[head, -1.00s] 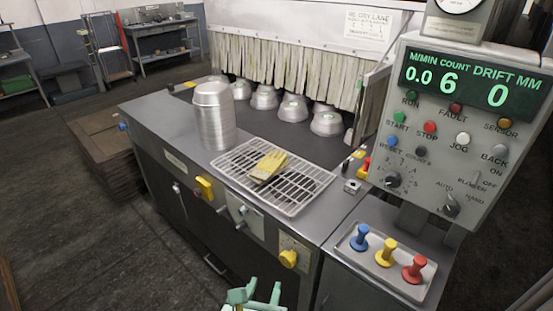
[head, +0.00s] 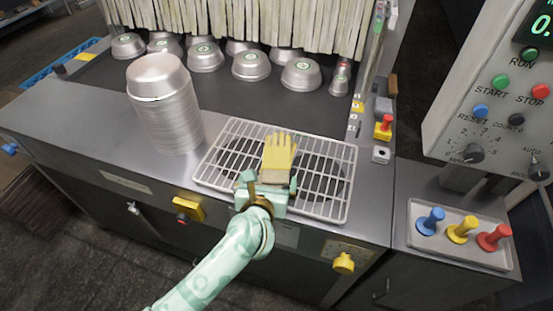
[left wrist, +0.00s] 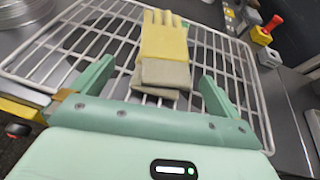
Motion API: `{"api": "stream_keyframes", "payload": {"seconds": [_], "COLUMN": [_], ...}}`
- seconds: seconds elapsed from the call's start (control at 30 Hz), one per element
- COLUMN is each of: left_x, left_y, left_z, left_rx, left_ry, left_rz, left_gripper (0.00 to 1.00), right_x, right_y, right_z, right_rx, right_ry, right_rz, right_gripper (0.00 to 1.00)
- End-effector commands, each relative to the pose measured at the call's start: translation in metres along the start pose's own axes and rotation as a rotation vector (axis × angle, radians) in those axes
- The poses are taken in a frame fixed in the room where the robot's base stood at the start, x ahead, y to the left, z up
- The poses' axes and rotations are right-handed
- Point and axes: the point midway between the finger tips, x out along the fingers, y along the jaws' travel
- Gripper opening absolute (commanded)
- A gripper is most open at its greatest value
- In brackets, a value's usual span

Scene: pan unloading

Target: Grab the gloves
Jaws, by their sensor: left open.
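The yellow gloves (head: 279,155) with tan cuffs lie stacked on the white wire rack (head: 343,180), fingers pointing away from me. They also show in the left wrist view (left wrist: 164,42), with the cuffs toward me. My left gripper (head: 268,182) is at the near side of the rack, just short of the cuffs. In the left wrist view its two fingers (left wrist: 152,80) stand wide apart, one to each side of the cuffs, with nothing between them but rack and cuff edge. My right gripper is not in view.
A tall stack of metal pans (head: 168,105) stands left of the rack. Several pans (head: 250,66) sit on the dark belt behind, before a strip curtain (head: 240,18). A tray with blue, yellow and red knobs (head: 460,245) and a control panel (head: 500,110) are at right.

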Motion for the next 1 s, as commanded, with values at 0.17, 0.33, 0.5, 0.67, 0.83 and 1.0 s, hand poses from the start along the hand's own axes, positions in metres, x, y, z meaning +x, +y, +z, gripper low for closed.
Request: {"api": "stream_keyframes", "payload": {"seconds": [0.17, 0.33, 0.5, 0.67, 0.83, 1.0], "left_x": [0.015, 0.044, 0.058, 0.057, 0.057, 0.057], "left_y": [-0.002, -0.004, -0.004, -0.004, -0.004, -0.004], "left_z": [0.002, 0.003, 0.004, 0.004, 0.004, 0.004], "left_rx": [-0.001, 0.001, -0.001, -0.001, -0.001, -0.001], "left_ry": [-0.002, -0.001, -0.001, -0.001, -0.001, -0.001], "left_rz": [-0.001, 0.000, -0.001, -0.001, -0.001, -0.001], "left_gripper": [1.00, 1.00, 1.00, 1.00, 0.61, 0.54], "right_x": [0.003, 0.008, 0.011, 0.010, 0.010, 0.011], "right_y": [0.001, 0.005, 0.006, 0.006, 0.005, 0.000], "right_z": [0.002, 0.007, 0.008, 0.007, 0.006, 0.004], "right_rx": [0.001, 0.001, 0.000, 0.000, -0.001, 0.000], "right_ry": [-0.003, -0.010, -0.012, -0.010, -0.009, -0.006], "right_rz": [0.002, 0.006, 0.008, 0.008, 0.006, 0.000], "right_gripper": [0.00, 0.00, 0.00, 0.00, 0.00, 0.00]}}
